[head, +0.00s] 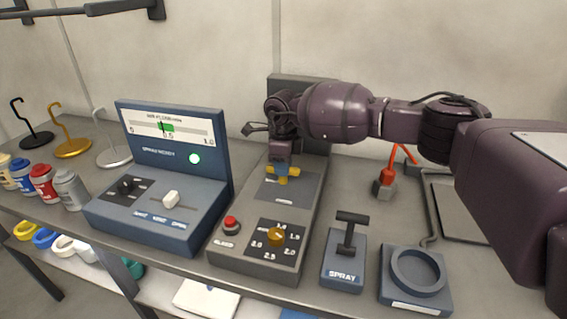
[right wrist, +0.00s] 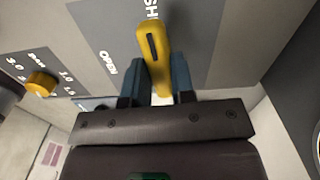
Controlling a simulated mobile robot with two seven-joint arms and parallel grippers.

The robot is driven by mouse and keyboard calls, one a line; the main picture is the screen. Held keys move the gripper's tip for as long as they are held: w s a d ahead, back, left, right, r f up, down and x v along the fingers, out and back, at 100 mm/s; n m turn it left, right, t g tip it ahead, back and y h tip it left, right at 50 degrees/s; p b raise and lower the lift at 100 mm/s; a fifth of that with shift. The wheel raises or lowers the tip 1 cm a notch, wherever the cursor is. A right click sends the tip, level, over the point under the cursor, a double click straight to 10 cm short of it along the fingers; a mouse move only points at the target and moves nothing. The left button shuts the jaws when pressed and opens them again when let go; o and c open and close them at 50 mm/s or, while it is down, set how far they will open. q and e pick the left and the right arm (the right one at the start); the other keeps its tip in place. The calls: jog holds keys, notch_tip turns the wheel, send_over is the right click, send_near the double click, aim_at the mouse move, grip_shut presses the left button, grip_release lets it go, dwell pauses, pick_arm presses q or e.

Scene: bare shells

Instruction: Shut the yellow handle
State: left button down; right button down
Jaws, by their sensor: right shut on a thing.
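The yellow handle (head: 283,174) is on the sloped top of the grey panel box (head: 240,252), behind the dial. My right gripper (head: 281,160) reaches down over it and is shut on it. In the right wrist view the yellow handle (right wrist: 152,48) stands between the two blue fingers (right wrist: 160,85), with its rounded end beyond them. A label reading OPEN shows left of the handle, and a partly cut-off label starting SH shows beside its far end. The fingers hide part of the handle. My left gripper is not in view.
The box carries a red button (head: 231,223) and a yellow dial (head: 276,237). A blue console (head: 158,222) stands to the left. A SPRAY lever (head: 347,245) and a round holder (head: 417,271) stand to the right. Paint jars and hooks are farther left.

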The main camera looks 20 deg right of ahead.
jog(key=shift+r+m, duration=0.15)
jog(key=shift+m, duration=0.25)
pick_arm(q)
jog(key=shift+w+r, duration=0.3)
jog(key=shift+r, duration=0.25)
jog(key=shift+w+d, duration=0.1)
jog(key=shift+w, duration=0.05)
pick_arm(e)
jog(key=c, duration=1)
grip_release()
jog(key=shift+o, duration=0.2)
jog(key=shift+r, duration=0.4)
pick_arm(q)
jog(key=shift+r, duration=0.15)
pick_arm(e)
notch_tip(320, 180, up, 10)
